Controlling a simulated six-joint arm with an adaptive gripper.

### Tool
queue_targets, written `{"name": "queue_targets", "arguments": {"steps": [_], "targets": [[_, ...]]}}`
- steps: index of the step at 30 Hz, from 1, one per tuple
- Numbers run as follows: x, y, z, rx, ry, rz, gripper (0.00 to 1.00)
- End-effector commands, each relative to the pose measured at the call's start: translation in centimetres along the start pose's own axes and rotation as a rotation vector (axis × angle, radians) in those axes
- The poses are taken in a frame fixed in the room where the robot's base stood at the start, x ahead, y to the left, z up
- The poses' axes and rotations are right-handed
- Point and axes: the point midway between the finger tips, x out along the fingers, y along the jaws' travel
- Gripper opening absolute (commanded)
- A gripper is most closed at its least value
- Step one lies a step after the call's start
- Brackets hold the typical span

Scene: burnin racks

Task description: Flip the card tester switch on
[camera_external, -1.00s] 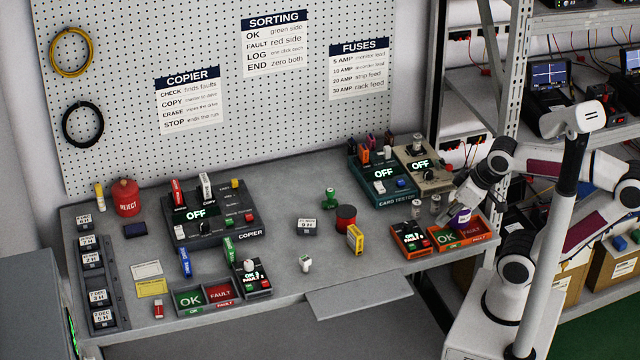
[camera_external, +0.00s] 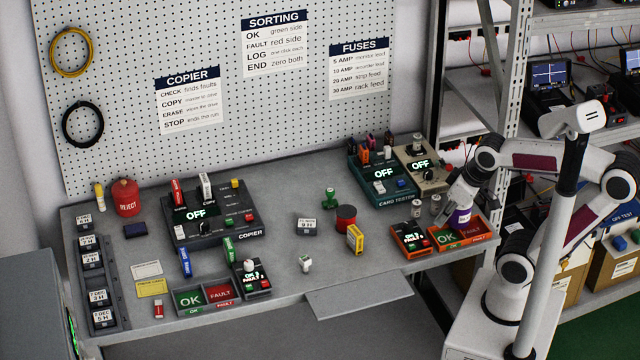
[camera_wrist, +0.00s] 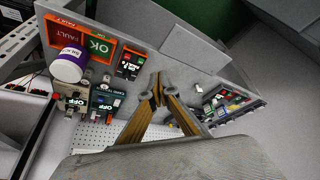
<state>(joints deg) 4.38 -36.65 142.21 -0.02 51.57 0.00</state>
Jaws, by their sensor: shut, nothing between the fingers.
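The card tester (camera_external: 371,194) is a teal box at the back right of the bench, with a lit display (camera_external: 379,172) reading OFF and a white and a blue control on its top. In the wrist view the tester (camera_wrist: 103,103) lies left of my fingers; its switch is too small to read there. My gripper (camera_external: 441,220) is shut and empty, above the bench in front and to the right of the tester, apart from it. In the wrist view the fingertips (camera_wrist: 157,88) meet near the middle.
A beige box (camera_external: 432,178) with an OFF display stands right of the tester. A purple-labelled container (camera_external: 461,216) stands by the OK/FAULT tray (camera_external: 483,236), close to my gripper. A small orange-edged box (camera_external: 411,240) is in front.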

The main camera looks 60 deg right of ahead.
Motion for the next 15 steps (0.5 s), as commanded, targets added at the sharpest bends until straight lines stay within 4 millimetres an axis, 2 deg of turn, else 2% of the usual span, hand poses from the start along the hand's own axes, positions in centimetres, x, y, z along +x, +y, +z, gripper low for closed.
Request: {"name": "queue_targets", "arguments": {"steps": [15], "targets": [[2.3, 3.3, -4.0, 0.099, -0.099, 0.049, 0.00]]}}
